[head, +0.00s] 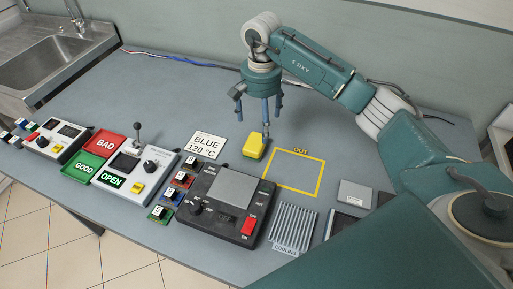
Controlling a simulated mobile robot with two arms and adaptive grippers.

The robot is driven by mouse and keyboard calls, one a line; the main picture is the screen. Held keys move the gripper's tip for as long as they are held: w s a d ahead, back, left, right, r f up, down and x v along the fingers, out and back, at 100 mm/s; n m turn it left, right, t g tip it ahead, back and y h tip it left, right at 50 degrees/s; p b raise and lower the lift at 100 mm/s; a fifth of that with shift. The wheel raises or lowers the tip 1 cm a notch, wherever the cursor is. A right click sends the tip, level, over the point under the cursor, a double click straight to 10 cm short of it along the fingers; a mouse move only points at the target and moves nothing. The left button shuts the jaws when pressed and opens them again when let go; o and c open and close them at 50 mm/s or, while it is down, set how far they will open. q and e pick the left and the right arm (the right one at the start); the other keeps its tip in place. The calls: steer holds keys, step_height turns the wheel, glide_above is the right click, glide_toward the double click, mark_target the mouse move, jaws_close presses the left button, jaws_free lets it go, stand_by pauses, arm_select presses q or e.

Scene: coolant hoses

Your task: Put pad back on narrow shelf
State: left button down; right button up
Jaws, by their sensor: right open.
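A small yellow block with a greenish lower edge, which looks like the pad (254,147), lies on the grey bench just left of the yellow OUT outline. My right gripper (261,115) is open and empty, pointing down over the bench behind the pad. One fingertip shows right by the pad's upper right corner; I cannot tell whether it touches. No narrow shelf is clearly recognisable in this view. My left gripper is not in view.
The OUT outline (321,179) is empty. In front stand a black heater device (209,223), a finned cooling block (291,227), a control box (137,172) and red and green trays (104,144). A BLUE 120 °C sign (208,145) lies left of the pad. Cables run behind.

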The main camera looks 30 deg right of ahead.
mark_target(259, 142)
steer(key=f, duration=0.4)
steer(key=shift+w+a+p, duration=0.15)
steer(key=shift+w+p, duration=0.15)
steer(key=shift+s+f, duration=0.1)
steer(key=shift+f, duration=0.05)
steer(key=f, duration=0.1)
steer(key=f+p, duration=0.2)
steer(key=f, duration=0.1)
steer(key=shift+s+a+f, duration=0.1)
steer(key=shift+s+a, duration=0.15)
steer(key=shift+s, duration=0.15)
steer(key=shift+f, duration=0.4)
steer(key=shift+c, duration=0.5)
steer(key=c, duration=1.2)
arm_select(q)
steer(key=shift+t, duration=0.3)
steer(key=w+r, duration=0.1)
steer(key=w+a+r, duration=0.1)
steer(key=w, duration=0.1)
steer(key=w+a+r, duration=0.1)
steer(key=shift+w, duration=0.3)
arm_select(e)
steer(key=shift+c, duration=0.4)
